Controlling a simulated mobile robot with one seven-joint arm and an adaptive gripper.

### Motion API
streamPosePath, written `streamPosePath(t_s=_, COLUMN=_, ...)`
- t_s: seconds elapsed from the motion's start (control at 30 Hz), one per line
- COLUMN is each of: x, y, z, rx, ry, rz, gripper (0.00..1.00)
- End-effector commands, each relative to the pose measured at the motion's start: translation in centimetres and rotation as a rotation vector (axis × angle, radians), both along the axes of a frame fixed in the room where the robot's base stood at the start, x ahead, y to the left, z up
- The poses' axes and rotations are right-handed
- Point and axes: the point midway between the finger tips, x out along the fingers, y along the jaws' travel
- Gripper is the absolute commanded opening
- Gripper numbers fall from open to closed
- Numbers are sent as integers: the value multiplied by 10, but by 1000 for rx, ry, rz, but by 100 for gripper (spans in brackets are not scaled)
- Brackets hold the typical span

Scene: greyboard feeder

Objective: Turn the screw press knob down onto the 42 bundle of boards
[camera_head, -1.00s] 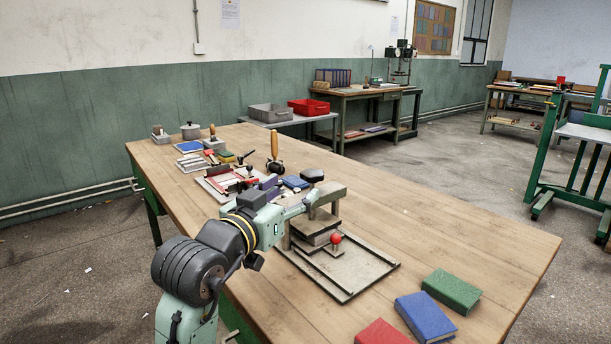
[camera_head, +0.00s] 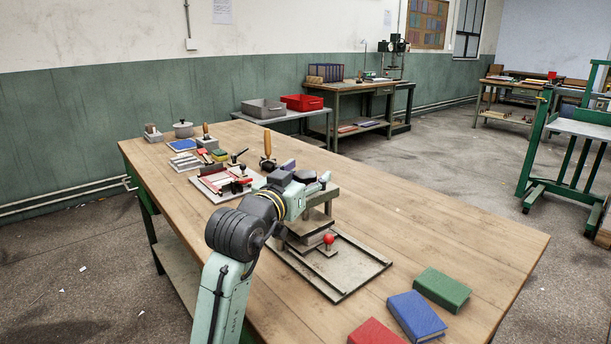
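The screw press (camera_head: 322,205) stands on the wooden bench, in the middle of the head view. Its dark knob (camera_head: 305,176) shows at the top, partly covered by my arm. My gripper (camera_head: 322,181) is at the top of the press, beside or over the knob; its fingers are too small and hidden to tell whether they are open or touching it. Grey layers, perhaps the board bundle (camera_head: 305,243), lie low in the press, largely behind my arm. I cannot read a 42 or see whether the press plate touches them.
A tray-like base (camera_head: 345,275) with a red ball handle (camera_head: 328,238) extends in front of the press. Green (camera_head: 442,288), blue (camera_head: 416,316) and red (camera_head: 375,333) blocks lie at the near right. Tools crowd the bench's far left. The bench's right side is clear.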

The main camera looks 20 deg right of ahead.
Motion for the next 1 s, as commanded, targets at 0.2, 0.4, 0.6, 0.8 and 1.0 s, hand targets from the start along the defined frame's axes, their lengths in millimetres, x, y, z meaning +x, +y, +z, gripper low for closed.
streamPosePath(t_s=0.2, x=0, y=0, z=0, rx=0, ry=0, rz=0, gripper=44)
streamPosePath(t_s=0.4, x=0, y=0, z=0, rx=0, ry=0, rz=0, gripper=31)
streamPosePath(t_s=0.6, x=0, y=0, z=0, rx=0, ry=0, rz=0, gripper=18)
streamPosePath(t_s=0.8, x=0, y=0, z=0, rx=0, ry=0, rz=-3, gripper=12)
streamPosePath(t_s=1.0, x=1, y=1, z=0, rx=-1, ry=2, rz=-47, gripper=12)
